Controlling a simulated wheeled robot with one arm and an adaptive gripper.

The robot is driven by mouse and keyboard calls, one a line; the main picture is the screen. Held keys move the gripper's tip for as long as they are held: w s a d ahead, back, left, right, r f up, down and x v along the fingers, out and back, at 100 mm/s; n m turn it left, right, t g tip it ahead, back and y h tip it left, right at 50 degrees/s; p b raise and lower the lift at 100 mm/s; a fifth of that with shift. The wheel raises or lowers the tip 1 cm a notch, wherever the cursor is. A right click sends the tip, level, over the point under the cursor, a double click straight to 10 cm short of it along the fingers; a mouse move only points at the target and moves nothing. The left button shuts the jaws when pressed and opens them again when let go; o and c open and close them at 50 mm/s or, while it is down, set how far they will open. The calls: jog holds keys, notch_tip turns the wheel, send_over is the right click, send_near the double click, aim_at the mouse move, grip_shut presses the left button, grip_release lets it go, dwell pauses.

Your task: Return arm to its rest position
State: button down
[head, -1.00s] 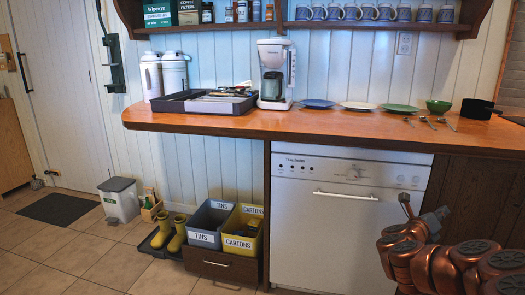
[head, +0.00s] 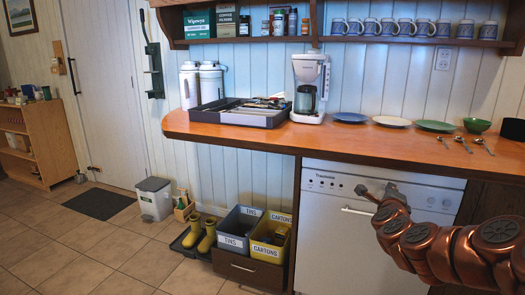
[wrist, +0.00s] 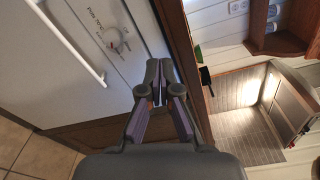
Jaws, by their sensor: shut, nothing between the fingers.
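My gripper (wrist: 158,82) shows in the wrist view with its two dark fingers together at the tips, shut and empty. It is beside the dishwasher front (wrist: 75,50), which lies to its left in that view, with a dark wooden panel behind the fingers. In the head view my copper-coloured arm (head: 430,245) is folded at the lower right, in front of the dishwasher (head: 340,245) and below the counter top.
The wooden counter (head: 390,152) bears a utensil tray (head: 268,121), a coffee maker (head: 308,88), plates, a green bowl (head: 477,125) and spoons. Bins (head: 238,228) and yellow boots (head: 200,235) stand below.

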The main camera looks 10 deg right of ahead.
jog(key=w+a+r+n+y+p, duration=0.1)
jog(key=a+r+n+y+p, duration=0.3)
jog(key=a, duration=0.6)
jog(key=w+a+r+n+y+p, duration=0.1)
jog(key=a+r+n+y+p, duration=0.1)
jog(key=a+n+y, duration=0.6)
jog(key=s+a+r+n+g+y+p, duration=0.1)
jog(key=s+a+n+g+p, duration=0.45)
jog(key=a, duration=1.05)
jog(key=s+a+n+g+p, duration=0.2)
jog(key=s+n+p, duration=0.15)
jog(key=s, duration=0.55)
jog(key=s+a+n+g+p, duration=0.2)
jog(key=s+a+n+p, duration=0.15)
jog(key=s, duration=0.55)
jog(key=s+d+r+n+g+h+p, duration=0.1)
jog(key=s+d+r+n+g+p, duration=0.1)
jog(key=s, duration=0.7)
jog(key=s+d+r+n+g+h+p, duration=0.1)
jog(key=s+d+r+n+g+p, duration=0.1)
jog(key=s, duration=0.8)
jog(key=shift+s+r+n+g+p, duration=0.2)
jog(key=shift+r+n+g+p, duration=0.15)
jog(key=shift+r+g+p, duration=0.6)
jog(key=shift+d+f+b, duration=0.15)
jog(key=shift+d+b, duration=0.05)
jog(key=shift+b, duration=0.1)
